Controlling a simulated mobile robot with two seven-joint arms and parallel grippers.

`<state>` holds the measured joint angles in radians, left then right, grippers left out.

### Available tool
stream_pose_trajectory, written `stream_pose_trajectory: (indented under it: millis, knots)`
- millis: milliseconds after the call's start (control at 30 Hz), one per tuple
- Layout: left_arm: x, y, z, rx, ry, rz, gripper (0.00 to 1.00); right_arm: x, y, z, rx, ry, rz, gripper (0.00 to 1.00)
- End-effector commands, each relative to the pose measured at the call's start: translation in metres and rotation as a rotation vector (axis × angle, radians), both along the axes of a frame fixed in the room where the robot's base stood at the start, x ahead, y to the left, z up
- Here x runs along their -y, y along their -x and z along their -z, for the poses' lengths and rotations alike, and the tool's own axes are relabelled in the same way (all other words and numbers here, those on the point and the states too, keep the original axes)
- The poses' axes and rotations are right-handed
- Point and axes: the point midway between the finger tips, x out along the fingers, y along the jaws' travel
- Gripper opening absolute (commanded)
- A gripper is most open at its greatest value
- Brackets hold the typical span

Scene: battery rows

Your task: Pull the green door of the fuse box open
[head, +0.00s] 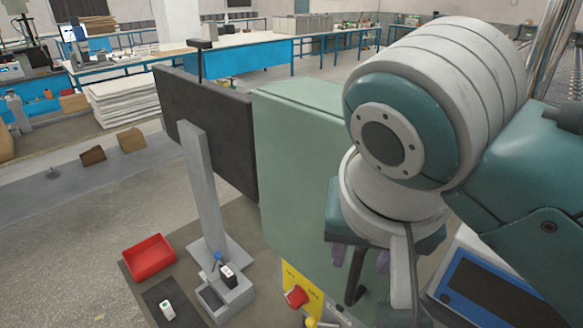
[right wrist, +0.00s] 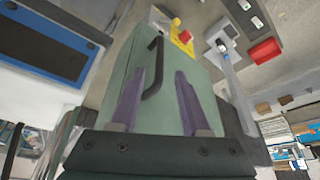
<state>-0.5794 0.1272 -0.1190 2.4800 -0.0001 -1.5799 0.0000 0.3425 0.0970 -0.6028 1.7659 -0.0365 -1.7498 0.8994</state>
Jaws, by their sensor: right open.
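The green fuse box (head: 300,180) stands in the middle of the head view, and its green door seems shut. In the right wrist view the door (right wrist: 170,80) carries a bent black handle (right wrist: 153,70). The handle's lower part (head: 355,278) also shows in the head view, under my right wrist. My right gripper (right wrist: 160,76) is open, with one purple finger on each side of the handle in the picture. I cannot tell whether the fingers touch it. In the head view my arm hides most of the fingers. My left gripper is not in view.
A yellow panel with a red button (head: 296,297) sits below the box. A dark board (head: 215,130) and a grey post (head: 203,190) stand to its left. A red tray (head: 149,257) lies lower left. A blue-framed panel (head: 490,295) is at the right.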

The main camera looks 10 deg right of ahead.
Motion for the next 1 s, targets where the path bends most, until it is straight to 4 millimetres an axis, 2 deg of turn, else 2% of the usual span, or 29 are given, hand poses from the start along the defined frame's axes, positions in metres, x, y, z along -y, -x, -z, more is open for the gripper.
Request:
stream_pose_trajectory:
  millis: [200,400,600,867,1000]
  knots:
    - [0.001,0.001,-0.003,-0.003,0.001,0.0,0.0,0.005,-0.014,0.037,-0.004,0.002,0.0,0.47]
    - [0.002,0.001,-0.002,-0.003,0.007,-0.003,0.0,0.008,-0.024,0.061,-0.001,0.0,-0.001,0.47]
    - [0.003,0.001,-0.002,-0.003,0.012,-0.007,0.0,0.009,-0.027,0.071,0.0,-0.002,-0.002,0.47]
    - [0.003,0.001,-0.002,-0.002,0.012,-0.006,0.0,0.009,-0.028,0.072,0.0,-0.003,-0.002,0.47]
    - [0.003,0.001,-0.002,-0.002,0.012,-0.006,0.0,0.009,-0.028,0.071,0.0,-0.003,-0.002,0.31]
